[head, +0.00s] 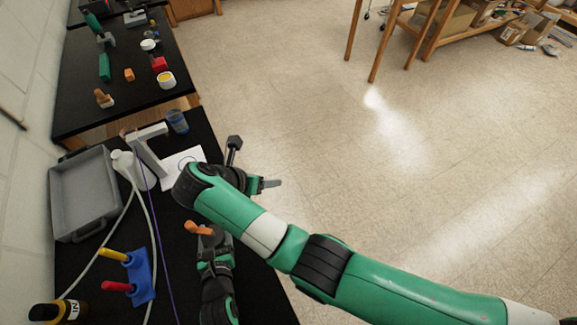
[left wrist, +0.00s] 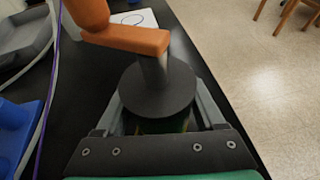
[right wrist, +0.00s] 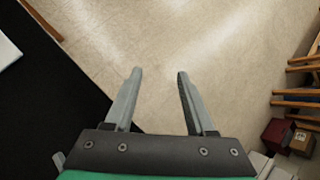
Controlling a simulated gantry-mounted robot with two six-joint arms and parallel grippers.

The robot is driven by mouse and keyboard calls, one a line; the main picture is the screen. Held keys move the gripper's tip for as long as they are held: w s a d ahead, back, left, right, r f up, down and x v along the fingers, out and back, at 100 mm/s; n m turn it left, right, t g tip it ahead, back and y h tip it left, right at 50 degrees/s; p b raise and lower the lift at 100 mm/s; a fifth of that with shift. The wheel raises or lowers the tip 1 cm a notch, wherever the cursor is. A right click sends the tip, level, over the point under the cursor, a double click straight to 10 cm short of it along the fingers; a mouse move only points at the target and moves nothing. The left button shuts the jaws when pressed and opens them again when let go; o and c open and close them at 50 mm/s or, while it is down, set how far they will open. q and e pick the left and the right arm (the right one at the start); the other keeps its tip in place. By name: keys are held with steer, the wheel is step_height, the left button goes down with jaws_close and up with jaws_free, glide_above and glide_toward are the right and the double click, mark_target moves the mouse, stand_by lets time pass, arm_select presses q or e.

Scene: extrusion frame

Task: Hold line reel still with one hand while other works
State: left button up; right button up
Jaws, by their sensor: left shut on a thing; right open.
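The line reel, with a dark round disc (left wrist: 157,92), a short post and an orange crank arm (left wrist: 135,40), stands between the fingers of my left gripper (left wrist: 165,112). In the head view its orange part (head: 199,229) shows at the left gripper (head: 212,238), over the black bench. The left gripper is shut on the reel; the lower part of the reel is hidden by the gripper. My right gripper (right wrist: 160,73) is open and empty. In the head view the right gripper (head: 268,184) is beyond the bench's right edge, over the floor, farther back than the reel.
A grey tray (head: 58,200), white bottle (head: 124,166), white stand (head: 149,150), blue cup (head: 177,122) and paper with a blue ring (head: 170,162) occupy the bench. A blue holder (head: 141,277) has red- and yellow-handled tools. A purple line and white cord run along the left.

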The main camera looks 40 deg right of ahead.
steer(key=s+d+m+h, duration=0.1)
steer(key=d+h, duration=0.1)
steer(key=d, duration=0.5)
steer(key=shift+s+g, duration=0.15)
steer(key=shift+g, duration=0.15)
steer(key=shift+a, duration=0.1)
